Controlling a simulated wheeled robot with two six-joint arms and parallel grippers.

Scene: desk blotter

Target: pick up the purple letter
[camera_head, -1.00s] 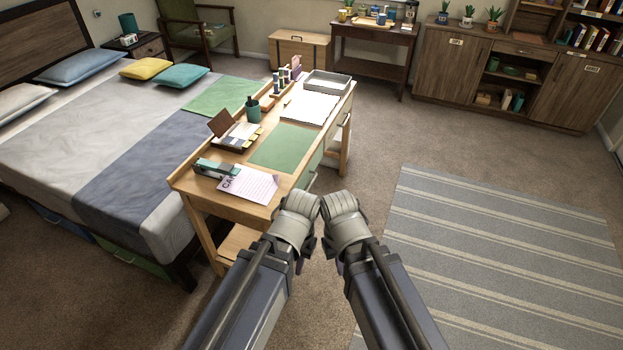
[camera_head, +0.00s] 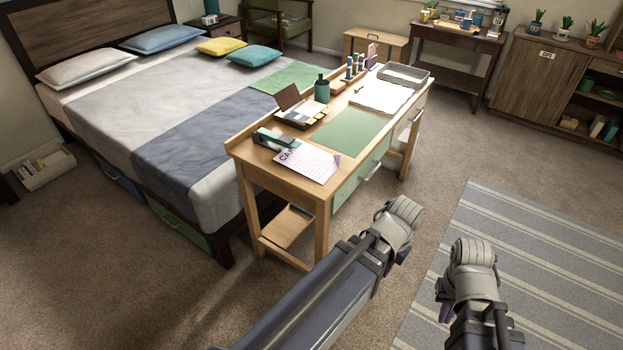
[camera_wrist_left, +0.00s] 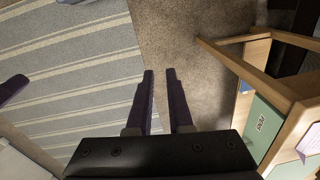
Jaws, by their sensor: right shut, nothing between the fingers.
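A small upright purple item (camera_head: 372,54), probably the purple letter, stands at the far end of the wooden desk (camera_head: 284,183); it is too small to be sure. A pale lilac printed sheet (camera_head: 318,164) lies at the desk's near end. My left gripper (camera_wrist_left: 160,75) is over the carpet off the desk's near right corner; its fingers are apart with only carpet showing between them. My right gripper (camera_head: 446,312) points down by the striped rug, shut and empty, mostly hidden behind its wrist. Both are well away from the purple item.
The bed (camera_head: 190,110) blocks the left side. Carpet right of the desk is clear.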

